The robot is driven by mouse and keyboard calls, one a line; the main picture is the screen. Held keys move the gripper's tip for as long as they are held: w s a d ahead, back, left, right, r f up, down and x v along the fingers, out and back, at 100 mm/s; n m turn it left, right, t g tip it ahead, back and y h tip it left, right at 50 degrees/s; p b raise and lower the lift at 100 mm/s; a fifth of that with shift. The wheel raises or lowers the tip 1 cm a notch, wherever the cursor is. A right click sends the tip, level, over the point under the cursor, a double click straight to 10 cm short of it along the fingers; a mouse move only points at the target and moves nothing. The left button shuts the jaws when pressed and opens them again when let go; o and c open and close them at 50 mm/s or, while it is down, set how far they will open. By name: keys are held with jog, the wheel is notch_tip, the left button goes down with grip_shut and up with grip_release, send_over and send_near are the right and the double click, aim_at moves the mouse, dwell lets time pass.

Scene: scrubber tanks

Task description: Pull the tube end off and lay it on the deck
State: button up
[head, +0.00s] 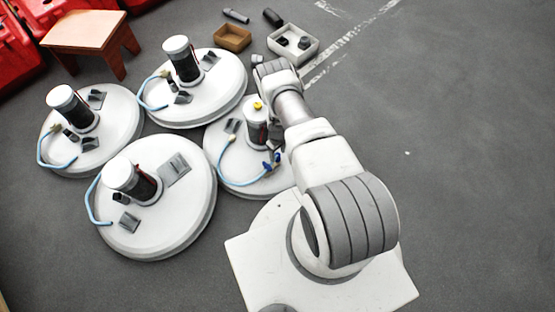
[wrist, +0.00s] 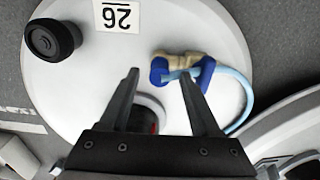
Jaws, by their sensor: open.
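My gripper (wrist: 159,74) is open and empty in the wrist view, its two dark fingers spread above a white round tank top (wrist: 85,75). A fitting of beige and dark blue parts (wrist: 182,64) lies just beyond the right fingertip, with no clear contact. A light blue tube (wrist: 242,95) curves from it down the right side.
The wrist view shows a black knob (wrist: 52,40) and a label reading 26 (wrist: 117,17). Other tanks (head: 155,228) crowd the left; grey floor (head: 460,150) is clear at right.

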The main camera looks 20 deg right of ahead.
aim_at(277, 155)
jog(key=shift+f, duration=1.3)
jog(key=shift+c, duration=0.3)
grip_shut()
dwell(1.1)
dwell(0.3)
jog(key=shift+r+p, duration=2.45)
jog(key=shift+r, duration=0.55)
